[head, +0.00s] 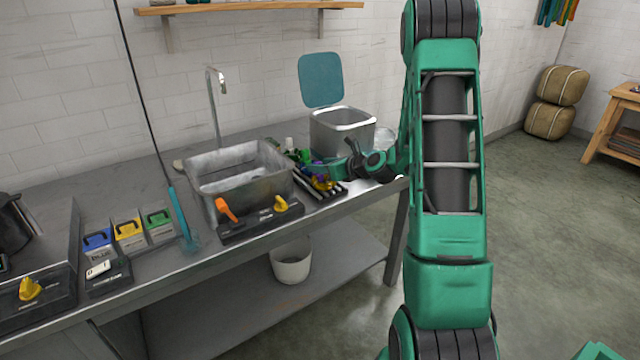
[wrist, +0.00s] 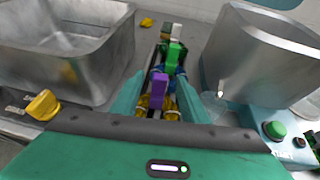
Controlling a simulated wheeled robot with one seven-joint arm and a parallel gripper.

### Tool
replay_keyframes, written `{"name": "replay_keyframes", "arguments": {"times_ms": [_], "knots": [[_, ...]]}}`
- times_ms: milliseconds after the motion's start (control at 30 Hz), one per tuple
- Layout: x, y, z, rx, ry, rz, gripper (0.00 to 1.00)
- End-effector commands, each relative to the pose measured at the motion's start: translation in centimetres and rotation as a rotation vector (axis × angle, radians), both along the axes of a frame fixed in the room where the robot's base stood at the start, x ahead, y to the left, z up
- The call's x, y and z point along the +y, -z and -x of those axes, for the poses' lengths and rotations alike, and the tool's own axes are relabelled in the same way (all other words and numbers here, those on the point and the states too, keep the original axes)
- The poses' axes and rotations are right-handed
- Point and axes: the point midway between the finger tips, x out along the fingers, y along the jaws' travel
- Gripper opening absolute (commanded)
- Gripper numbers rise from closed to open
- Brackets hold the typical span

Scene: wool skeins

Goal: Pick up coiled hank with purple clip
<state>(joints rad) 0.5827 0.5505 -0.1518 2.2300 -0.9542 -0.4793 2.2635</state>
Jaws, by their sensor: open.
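The coiled hank with the purple clip (wrist: 158,88) shows in the wrist view between my fingers, with yellow wool (wrist: 146,104) below the clip. My gripper (wrist: 163,80) is open, one teal finger on each side of the hank; I cannot tell whether either touches it. The lower part of the hank is hidden by my gripper's body. In the head view the yellow wool (head: 322,183) lies in a dark rack at the counter's front edge, with my gripper reaching over from the right.
A hank with a green clip (wrist: 173,54) stands just behind, with blue wool close to the right finger. A metal sink basin (wrist: 105,62) is on the left, and a metal bin (wrist: 255,60) on the right. A green button (wrist: 275,130) sits at right.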

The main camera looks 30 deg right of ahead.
Motion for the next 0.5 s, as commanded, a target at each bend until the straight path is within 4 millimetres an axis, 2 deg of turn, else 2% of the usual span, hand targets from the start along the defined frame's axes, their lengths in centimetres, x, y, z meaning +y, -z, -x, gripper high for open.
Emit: {"name": "replay_keyframes", "arguments": {"times_ms": [100,267,300,500], "knots": [[-0.01,-0.01,0.03,0.000,0.000,0.000,0.41],[-0.01,-0.01,0.04,0.000,0.000,0.000,0.02],[-0.01,-0.01,0.04,0.000,0.000,0.000,0.00],[-0.01,-0.01,0.05,0.000,0.000,0.000,0.00]]}}
